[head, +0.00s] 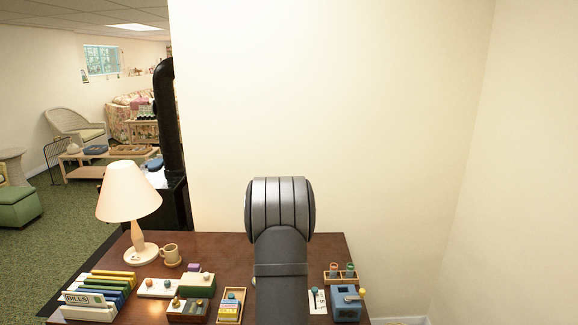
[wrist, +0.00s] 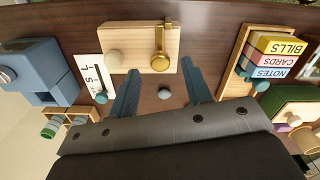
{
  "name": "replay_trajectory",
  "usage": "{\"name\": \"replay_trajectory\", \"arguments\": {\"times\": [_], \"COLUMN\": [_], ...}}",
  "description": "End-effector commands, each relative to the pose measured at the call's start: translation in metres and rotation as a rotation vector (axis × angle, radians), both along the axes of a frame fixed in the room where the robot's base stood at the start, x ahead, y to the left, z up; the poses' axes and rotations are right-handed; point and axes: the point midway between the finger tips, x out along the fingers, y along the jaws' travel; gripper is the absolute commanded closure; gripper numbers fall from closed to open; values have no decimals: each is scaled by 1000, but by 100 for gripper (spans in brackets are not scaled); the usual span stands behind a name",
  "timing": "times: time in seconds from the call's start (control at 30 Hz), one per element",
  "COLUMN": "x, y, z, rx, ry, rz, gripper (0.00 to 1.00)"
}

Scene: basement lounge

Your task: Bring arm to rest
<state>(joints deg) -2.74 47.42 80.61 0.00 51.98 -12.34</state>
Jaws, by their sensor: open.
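My arm (head: 281,262) rises in the middle of the head view, over the dark wooden desk (head: 225,250), and hides my gripper there. In the wrist view my gripper (wrist: 163,82) has its two blue fingers spread apart with nothing held between them. A small blue-grey ball-like knob (wrist: 165,94) shows between the fingers against the desk. Just beyond the fingertips is a pale wooden block (wrist: 137,42) with a round knob and a brass latch-like part (wrist: 160,60). Whether the fingers touch anything is hard to tell.
Close around stand a blue box (head: 346,306), a white slider card (head: 317,301), a tray of labelled blocks (head: 230,306) and a green box (head: 198,284). A lamp (head: 129,195), mug (head: 171,254) and file rack (head: 95,297) stand left. A bare wall (head: 340,110) rises behind.

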Motion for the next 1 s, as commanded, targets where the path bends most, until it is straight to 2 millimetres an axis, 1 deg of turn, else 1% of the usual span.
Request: {"name": "replay_trajectory", "arguments": {"times": [0.03, 0.2, 0.77, 0.83, 1.0], "x": [1, 1, 0, -1, -1], "y": [0, 0, 0, 0, 0], "z": [10, 45, 156, 139, 105], "rx": [0, 0, 0, -1, 0], "ry": [-3, -5, -4, 6, 3], "rz": [0, 0, 0, 0, 0], "gripper": [55, 55, 55, 55, 55]}}
